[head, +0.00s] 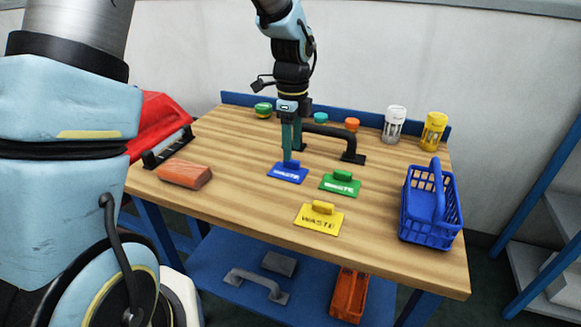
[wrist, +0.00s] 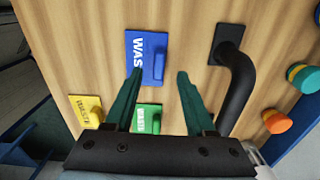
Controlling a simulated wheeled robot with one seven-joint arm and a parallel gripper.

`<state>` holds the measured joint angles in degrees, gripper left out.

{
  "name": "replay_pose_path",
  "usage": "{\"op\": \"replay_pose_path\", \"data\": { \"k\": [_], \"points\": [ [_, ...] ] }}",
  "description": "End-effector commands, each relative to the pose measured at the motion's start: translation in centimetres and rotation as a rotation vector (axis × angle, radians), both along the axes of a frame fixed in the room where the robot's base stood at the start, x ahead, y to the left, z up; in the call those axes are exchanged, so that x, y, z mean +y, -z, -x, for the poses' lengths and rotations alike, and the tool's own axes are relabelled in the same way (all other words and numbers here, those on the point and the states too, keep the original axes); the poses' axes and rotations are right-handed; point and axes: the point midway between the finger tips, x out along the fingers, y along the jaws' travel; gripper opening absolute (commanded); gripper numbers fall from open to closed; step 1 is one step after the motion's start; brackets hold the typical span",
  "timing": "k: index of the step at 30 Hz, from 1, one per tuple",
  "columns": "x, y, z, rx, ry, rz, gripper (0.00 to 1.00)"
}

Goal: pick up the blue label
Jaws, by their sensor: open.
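The blue label (head: 287,173) lies flat on the wooden table, with a raised blue grip block on it and white lettering. In the wrist view the blue label (wrist: 147,58) is just beyond my fingertips, its block between and ahead of them. My gripper (head: 291,158) points down over the label in the head view and hides part of its block. In the wrist view my gripper (wrist: 160,72) has its two green fingers apart with nothing between the tips. I cannot tell whether a fingertip touches the label.
A green label (head: 340,184) and a yellow label (head: 319,217) lie close by. A black handle (head: 338,134) stands behind. A brick (head: 185,174) is left and a blue basket (head: 430,205) right. Bare wood (head: 245,188) lies left of the labels.

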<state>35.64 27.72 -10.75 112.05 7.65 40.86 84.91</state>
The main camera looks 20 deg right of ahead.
Motion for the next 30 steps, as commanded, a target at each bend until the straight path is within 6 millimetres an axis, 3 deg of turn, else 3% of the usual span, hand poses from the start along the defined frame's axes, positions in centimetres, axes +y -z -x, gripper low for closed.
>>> {"op": "replay_pose_path", "data": {
  "k": [7,16,30],
  "points": [
    [0.1,3.2,0.2,0.001,0.001,-0.001,0.55],
    [0.1,3.7,0.1,0.001,0.000,-0.001,0.54],
    [0.1,3.7,0.1,0.001,-0.001,-0.001,0.01]
  ]
}}
